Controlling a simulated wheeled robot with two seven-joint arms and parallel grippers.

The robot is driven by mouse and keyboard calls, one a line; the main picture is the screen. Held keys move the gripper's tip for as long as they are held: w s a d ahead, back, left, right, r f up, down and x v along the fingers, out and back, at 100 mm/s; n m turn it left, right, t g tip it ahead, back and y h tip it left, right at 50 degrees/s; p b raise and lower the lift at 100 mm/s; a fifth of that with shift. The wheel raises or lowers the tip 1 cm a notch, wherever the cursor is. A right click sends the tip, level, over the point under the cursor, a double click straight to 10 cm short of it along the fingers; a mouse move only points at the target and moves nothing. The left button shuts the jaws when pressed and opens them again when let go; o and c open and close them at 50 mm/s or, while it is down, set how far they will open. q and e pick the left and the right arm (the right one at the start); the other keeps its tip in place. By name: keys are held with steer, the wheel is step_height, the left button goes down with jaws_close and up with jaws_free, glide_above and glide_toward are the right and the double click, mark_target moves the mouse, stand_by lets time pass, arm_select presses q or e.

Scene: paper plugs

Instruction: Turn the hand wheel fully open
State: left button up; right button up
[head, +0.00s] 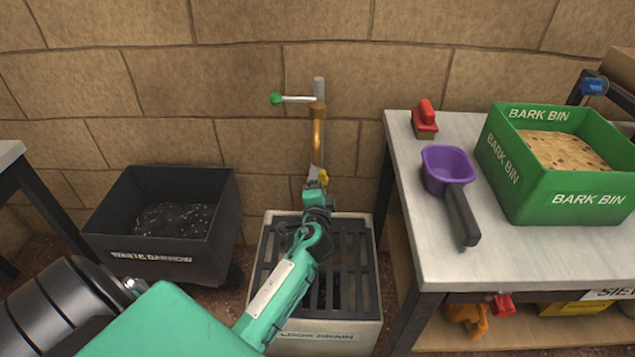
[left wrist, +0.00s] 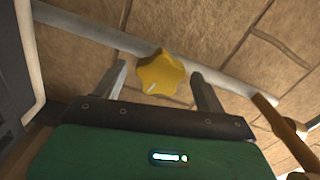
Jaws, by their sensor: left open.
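The hand wheel (left wrist: 161,73) is yellow and star-shaped; it shows whole in the left wrist view, in front of the brick wall. In the head view only a small yellow part of it (head: 323,176) shows beside the pipe, the rest hidden by my gripper. My left gripper (left wrist: 158,75) is open and empty, with one finger on each side of the wheel in the picture. Gaps show between the wheel and both fingers. In the head view the left gripper (head: 317,190) is at the lower end of the copper pipe (head: 318,140). My right gripper is not in view.
A lever with a green knob (head: 276,99) sticks out left from the pipe top. A slatted drain box (head: 365,325) stands below. The waste barrow (head: 160,250) is at left. The right-hand table (head: 455,265) holds a purple scoop (head: 447,165), a red-handled brush (head: 424,118) and the green bark bin (head: 540,206).

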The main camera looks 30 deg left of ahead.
arm_select(q)
steer(key=shift+s, duration=0.1)
steer(key=v, duration=0.3)
steer(key=shift+s+d, duration=0.25)
steer(key=shift+s, duration=0.1)
steer(key=m+p, duration=1)
steer(key=m, duration=0.2)
stand_by(0.4)
steer(key=shift+x, duration=2.05)
